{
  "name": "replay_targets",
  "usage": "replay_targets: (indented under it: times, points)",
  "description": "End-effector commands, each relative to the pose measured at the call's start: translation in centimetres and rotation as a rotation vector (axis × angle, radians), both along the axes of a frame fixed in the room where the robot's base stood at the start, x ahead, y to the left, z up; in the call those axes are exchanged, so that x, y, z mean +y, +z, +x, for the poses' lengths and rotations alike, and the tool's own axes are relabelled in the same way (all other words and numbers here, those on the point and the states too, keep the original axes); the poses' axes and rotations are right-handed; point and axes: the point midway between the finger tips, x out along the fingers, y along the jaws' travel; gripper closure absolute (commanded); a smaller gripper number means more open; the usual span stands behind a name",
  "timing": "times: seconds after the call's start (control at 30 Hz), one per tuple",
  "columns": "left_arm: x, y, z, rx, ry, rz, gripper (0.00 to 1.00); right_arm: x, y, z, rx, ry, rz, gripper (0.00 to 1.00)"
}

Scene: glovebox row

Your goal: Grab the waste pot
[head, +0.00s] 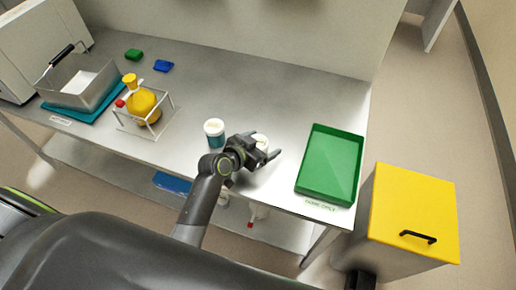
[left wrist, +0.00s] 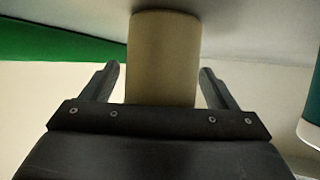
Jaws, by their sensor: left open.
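A beige pot (left wrist: 163,60) with a pale top (head: 262,141) stands on the steel bench, partly hidden by my left gripper in the head view. I read no label on it. My left gripper (head: 277,145) is open at this pot. In the left wrist view the two fingers (left wrist: 160,72) stand one on each side of the pot, with a small gap on both sides and no visible grip. A second pot, teal with a white lid (head: 214,128), stands just left of the gripper. It also shows at the right edge of the left wrist view (left wrist: 312,100). My right gripper is not in view.
A green tray (head: 312,160) lies right of the gripper near the bench's right end. A yellow-lidded bin (head: 415,205) stands beyond it. A wire rack with a yellow flask (head: 140,104) and a metal basin (head: 95,98) stand left.

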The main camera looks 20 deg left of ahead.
Motion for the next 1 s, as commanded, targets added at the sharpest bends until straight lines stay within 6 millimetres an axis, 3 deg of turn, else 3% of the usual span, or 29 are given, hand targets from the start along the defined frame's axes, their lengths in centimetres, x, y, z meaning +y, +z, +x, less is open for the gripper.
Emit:
replay_targets:
  times: [0.1, 0.5, 0.77, 1.0]
  points:
    - [0.0, 0.0, 0.0, -0.001, 0.000, 0.000, 0.19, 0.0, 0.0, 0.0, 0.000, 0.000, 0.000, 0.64]
    - [0.0, 0.0, 0.0, -0.001, 0.000, 0.000, 0.71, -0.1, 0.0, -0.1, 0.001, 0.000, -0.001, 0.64]
    - [0.0, 0.4, 0.0, -0.003, 0.000, -0.001, 0.71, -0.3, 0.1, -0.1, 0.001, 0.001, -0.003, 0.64]
    - [0.0, 4.1, 0.1, -0.009, -0.001, 0.000, 0.71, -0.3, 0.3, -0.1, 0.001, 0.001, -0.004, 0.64]
